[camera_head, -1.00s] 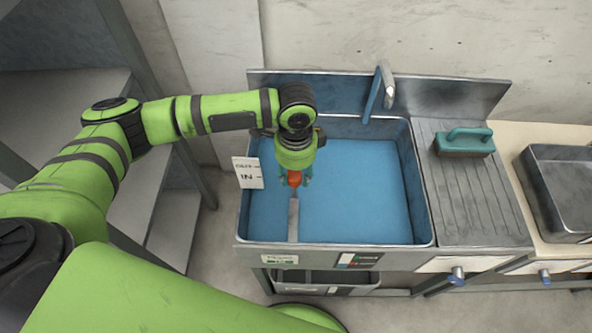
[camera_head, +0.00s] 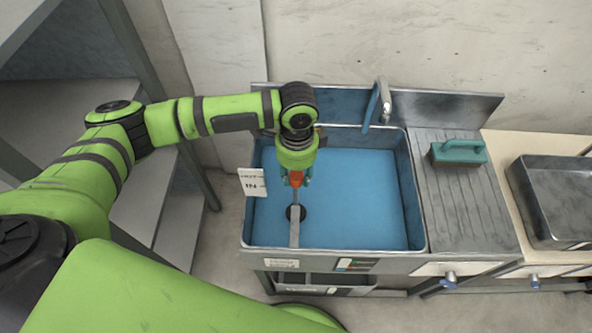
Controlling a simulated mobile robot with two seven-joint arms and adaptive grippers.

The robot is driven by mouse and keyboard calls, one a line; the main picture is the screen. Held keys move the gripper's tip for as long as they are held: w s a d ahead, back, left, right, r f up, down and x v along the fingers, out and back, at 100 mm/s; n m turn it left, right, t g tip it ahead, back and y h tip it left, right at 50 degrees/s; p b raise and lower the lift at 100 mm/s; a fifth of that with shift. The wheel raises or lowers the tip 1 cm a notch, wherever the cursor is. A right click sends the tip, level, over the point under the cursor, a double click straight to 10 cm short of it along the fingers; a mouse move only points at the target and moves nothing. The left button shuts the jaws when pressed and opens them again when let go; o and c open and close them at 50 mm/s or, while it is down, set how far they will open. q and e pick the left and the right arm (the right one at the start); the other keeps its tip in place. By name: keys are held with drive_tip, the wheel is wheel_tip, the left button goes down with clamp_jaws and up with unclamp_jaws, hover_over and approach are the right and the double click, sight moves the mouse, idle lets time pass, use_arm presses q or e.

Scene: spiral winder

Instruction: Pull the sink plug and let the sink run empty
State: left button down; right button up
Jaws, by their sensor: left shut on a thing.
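The sink (camera_head: 420,235) is a steel basin with a flat blue surface inside; I cannot tell its water depth. My left gripper (camera_head: 296,181) hangs over the left part of the basin, pointing down. It is shut on an orange-red handle (camera_head: 296,178), which seems to be the top of the sink plug. A thin stem runs down from the handle to a dark round spot (camera_head: 297,212); I cannot tell whether that is the plug's base or the open drain. A grey strip (camera_head: 294,232) runs from the spot to the front wall. My right gripper is out of view.
A tap (camera_head: 384,98) rises at the back of the sink. A white card (camera_head: 252,182) stands at the left rim. A ribbed drainboard with a teal-handled brush (camera_head: 458,152) lies to the right, then a metal tray (camera_head: 560,205). Shelving stands at left.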

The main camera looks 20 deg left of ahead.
use_arm(q)
drive_tip(key=c, duration=0.9)
unclamp_jaws()
drive_tip(key=shift+w+d+r, duration=0.2)
drive_tip(key=shift+w+r, duration=0.1)
drive_tip(key=shift+r, duration=0.1)
drive_tip(key=shift+o, duration=0.3)
drive_tip(key=shift+s+f, duration=0.1)
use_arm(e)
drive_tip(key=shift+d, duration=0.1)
use_arm(q)
wheel_tip(320, 180, up, 12)
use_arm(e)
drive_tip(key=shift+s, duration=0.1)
